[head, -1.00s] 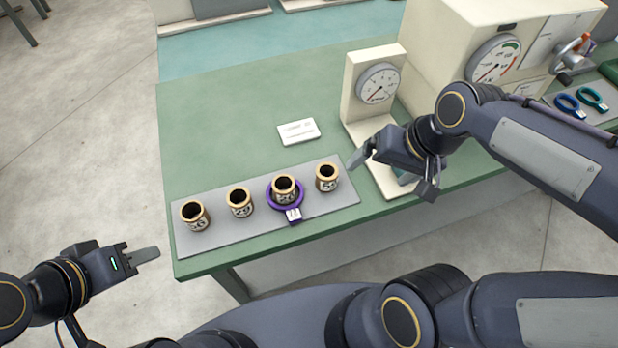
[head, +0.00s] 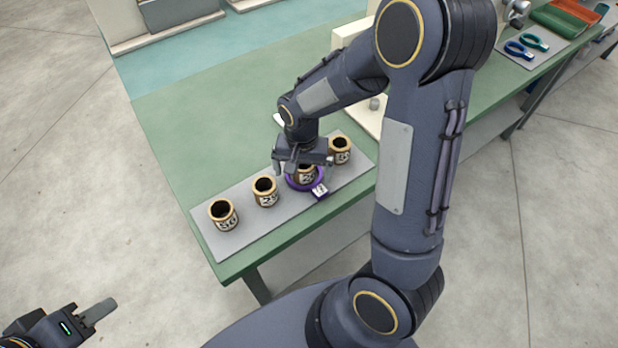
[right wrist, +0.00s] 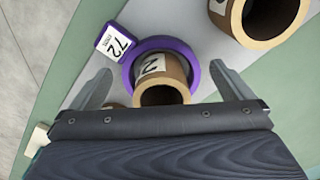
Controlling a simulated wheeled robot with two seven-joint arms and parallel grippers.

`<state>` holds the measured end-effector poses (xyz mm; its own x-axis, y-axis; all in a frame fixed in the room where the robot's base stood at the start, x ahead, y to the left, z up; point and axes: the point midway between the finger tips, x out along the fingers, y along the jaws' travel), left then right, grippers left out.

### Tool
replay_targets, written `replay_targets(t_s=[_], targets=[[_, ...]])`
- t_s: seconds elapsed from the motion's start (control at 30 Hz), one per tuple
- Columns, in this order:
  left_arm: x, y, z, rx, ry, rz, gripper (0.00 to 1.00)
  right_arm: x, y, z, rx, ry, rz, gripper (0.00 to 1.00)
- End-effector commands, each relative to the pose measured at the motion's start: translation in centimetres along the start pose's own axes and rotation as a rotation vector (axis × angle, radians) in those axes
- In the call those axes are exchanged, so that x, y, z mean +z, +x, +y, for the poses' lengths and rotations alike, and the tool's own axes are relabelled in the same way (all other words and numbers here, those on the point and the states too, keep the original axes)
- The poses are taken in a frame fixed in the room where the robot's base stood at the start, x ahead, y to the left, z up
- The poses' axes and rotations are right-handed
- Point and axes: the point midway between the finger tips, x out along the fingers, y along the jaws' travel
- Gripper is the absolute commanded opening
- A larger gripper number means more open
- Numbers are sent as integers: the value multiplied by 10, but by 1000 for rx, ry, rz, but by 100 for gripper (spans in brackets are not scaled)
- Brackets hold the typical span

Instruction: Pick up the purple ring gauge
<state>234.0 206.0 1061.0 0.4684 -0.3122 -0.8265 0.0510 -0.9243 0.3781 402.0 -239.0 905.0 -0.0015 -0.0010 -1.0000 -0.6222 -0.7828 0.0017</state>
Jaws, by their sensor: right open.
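The purple ring gauge (head: 292,184) lies on the grey mat (head: 285,212) around the base of a brass-rimmed bushing (head: 307,176), the third from the left. Its white tag reads 72 in the right wrist view, where the purple ring (right wrist: 165,44) circles the bushing (right wrist: 165,92). My right gripper (head: 303,167) is open above this bushing and ring. In the right wrist view its fingers (right wrist: 160,72) stand apart on either side of the ring, with nothing clamped. My left gripper (head: 98,312) is off the table at the lower left, seen edge-on.
Other bushings stand on the mat at left (head: 224,215), beside the ring (head: 265,191) and at right (head: 340,150). My right arm hides much of the dial stand. Blue and teal rings (head: 520,48) lie at the upper right. The green table left of the mat is clear.

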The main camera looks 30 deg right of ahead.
Motion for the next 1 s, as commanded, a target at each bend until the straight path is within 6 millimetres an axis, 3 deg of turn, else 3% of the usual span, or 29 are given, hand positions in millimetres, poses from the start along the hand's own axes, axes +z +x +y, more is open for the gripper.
replay_targets(t_s=[0.13,0.37,0.73,1.0], targets=[[0,-1,0,0,0,0,36,0,14,0,0,0,0,100],[0,0,0,0,0,0,36,0,16,0,-2,0,1,100],[0,0,0,0,0,0,36,0,16,0,-2,0,1,54],[0,0,0,0,0,0,36,-1,12,-1,-3,0,2,53]])
